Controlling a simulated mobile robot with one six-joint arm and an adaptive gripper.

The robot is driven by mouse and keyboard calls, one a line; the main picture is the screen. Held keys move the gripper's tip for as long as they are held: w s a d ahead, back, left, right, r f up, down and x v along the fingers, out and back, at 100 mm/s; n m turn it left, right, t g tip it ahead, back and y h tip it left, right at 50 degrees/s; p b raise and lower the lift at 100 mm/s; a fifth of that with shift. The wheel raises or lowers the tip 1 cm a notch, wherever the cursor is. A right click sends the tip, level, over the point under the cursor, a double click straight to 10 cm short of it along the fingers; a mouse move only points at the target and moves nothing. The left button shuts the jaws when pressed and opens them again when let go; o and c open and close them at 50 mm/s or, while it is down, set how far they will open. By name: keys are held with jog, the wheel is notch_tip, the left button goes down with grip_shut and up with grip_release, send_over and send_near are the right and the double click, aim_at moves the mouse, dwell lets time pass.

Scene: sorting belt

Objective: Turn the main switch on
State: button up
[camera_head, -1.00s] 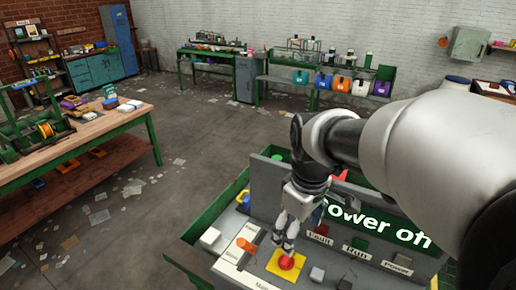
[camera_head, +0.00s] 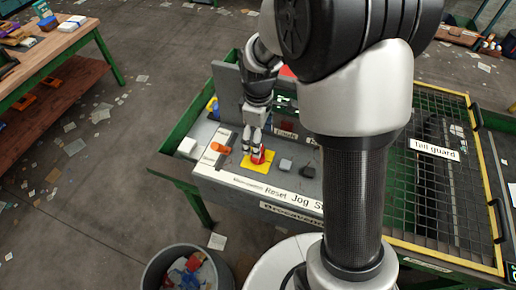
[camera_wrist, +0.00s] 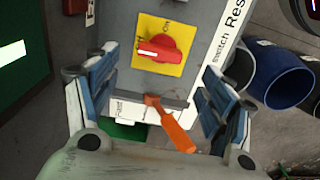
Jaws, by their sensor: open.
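The main switch is a red rotary knob (camera_wrist: 165,45) on a yellow plate (camera_wrist: 146,68) on the grey control panel (camera_head: 262,177). In the wrist view its white mark lies toward the left, and an "On" label shows above it. My gripper (camera_wrist: 160,66) is open, with one finger on each side of the picture and the knob between and beyond them. In the head view, my gripper (camera_head: 255,141) is just above the red knob (camera_head: 258,156). I cannot tell whether the fingers touch it.
An orange lever (camera_wrist: 172,128) sticks up beside the switch; it also shows in the head view (camera_head: 220,148). Grey and dark buttons (camera_head: 286,165) sit to the right.

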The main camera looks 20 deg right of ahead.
notch_tip(320, 180, down, 6)
jog(key=shift+f, duration=0.1)
dwell(0.4)
jog(key=c, duration=1.1)
jog(key=shift+o, duration=0.2)
